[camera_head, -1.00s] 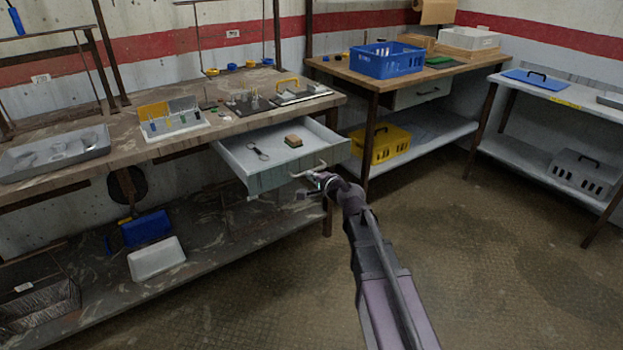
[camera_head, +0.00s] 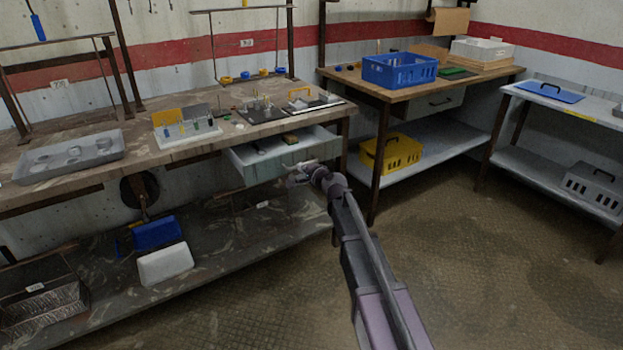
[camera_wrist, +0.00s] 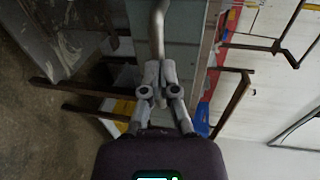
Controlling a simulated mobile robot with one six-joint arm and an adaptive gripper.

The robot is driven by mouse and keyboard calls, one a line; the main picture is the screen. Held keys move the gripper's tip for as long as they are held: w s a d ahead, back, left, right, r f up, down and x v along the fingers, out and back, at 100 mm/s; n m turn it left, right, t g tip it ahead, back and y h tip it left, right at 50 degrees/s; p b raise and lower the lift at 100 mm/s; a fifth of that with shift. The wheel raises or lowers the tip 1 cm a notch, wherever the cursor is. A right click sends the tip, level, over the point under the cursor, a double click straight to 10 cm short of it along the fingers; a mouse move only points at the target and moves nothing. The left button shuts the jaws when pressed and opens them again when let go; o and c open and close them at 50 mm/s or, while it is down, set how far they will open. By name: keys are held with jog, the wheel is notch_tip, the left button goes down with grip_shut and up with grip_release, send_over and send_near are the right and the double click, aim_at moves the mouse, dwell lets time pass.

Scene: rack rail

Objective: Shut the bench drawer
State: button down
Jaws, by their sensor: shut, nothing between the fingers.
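The bench drawer (camera_head: 262,172) sticks out part-way from under the worn left bench (camera_head: 190,152). A strip of its inside shows, with a small tan-and-dark block (camera_head: 290,138) near the bench edge. The pale curved drawer handle (camera_head: 305,164) is on the front panel, and it also shows as a bar in the wrist view (camera_wrist: 157,25). My gripper (camera_head: 296,180) is shut and empty, right at the drawer front by the handle. In the wrist view its fingertips (camera_wrist: 160,68) meet close to the handle's end; I cannot tell whether they touch it.
On the left bench stand a grey tray (camera_head: 70,158) and several small parts and racks above the drawer. A blue crate (camera_head: 400,70) sits on the back bench, a yellow crate (camera_head: 392,152) on its lower shelf. The floor at the right (camera_head: 470,260) is clear.

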jog(key=r+x, duration=0.1)
jog(key=x, duration=0.3)
jog(key=r+x, duration=0.1)
jog(key=x, duration=0.4)
jog(key=r+x, duration=0.1)
jog(key=x, duration=0.4)
jog(key=shift+w+a, duration=0.3)
jog(key=shift+w+a+r, duration=0.1)
jog(key=shift+w+a, duration=0.05)
jog(key=p, duration=0.3)
send_near(293, 155)
jog(key=x, duration=0.4)
jog(key=shift+w+a, duration=0.2)
jog(key=shift+w, duration=0.05)
